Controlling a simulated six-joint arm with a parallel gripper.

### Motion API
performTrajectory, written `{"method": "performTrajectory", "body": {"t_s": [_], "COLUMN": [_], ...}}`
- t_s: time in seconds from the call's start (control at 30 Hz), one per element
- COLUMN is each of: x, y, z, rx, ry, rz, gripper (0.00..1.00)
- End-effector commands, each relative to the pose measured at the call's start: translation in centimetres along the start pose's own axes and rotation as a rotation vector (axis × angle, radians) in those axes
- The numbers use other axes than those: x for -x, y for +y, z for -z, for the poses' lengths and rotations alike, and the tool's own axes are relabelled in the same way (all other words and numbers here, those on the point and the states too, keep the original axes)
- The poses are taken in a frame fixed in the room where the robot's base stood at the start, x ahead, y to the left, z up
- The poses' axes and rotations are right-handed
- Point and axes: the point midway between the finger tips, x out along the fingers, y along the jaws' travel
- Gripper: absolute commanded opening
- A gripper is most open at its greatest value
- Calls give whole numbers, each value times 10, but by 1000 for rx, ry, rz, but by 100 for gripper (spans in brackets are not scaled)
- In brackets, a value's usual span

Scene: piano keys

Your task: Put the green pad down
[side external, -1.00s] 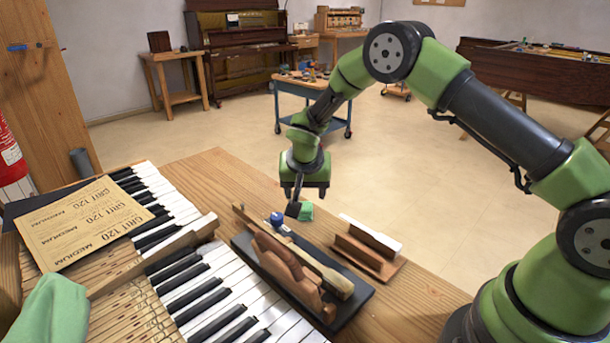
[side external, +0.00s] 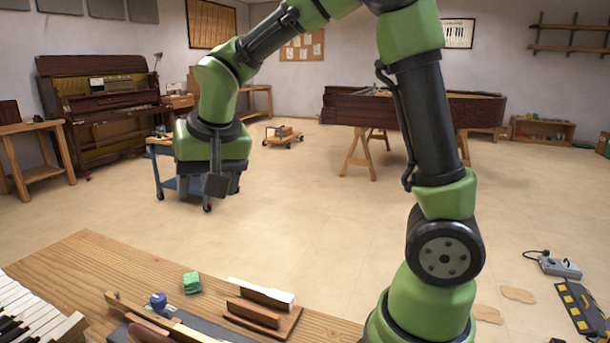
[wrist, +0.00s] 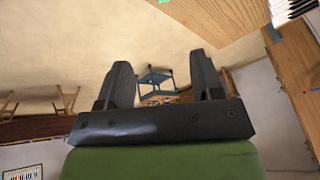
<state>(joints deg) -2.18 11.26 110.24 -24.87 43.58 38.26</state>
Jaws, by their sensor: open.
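The small green pad (side external: 192,283) lies on the wooden bench top (side external: 85,255), behind a blue-capped item (side external: 158,301). My gripper (side external: 212,188) is raised well above and behind the pad, clear of it. In the wrist view, its two dark fingers stand wide apart with nothing between them (wrist: 163,72). The pad does not show in the wrist view.
A wooden holder with a white block (side external: 262,292) stands right of the pad. A dark tray with a wooden-handled tool (side external: 190,331) lies in front. Piano keys (side external: 25,308) are at lower left. Bare bench surrounds the pad's left side.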

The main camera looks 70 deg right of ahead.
Motion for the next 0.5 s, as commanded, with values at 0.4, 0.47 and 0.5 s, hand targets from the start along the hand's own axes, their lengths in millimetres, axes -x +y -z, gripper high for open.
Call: {"method": "performTrajectory", "body": {"t_s": [0.4, 0.47, 0.5], "x": [109, 114, 115], "y": [57, 62, 64], "z": [-102, -113, -119], "rx": [172, 192, 204], "ry": [45, 54, 58], "rz": [298, 328, 344], "gripper": [60, 60, 60]}}
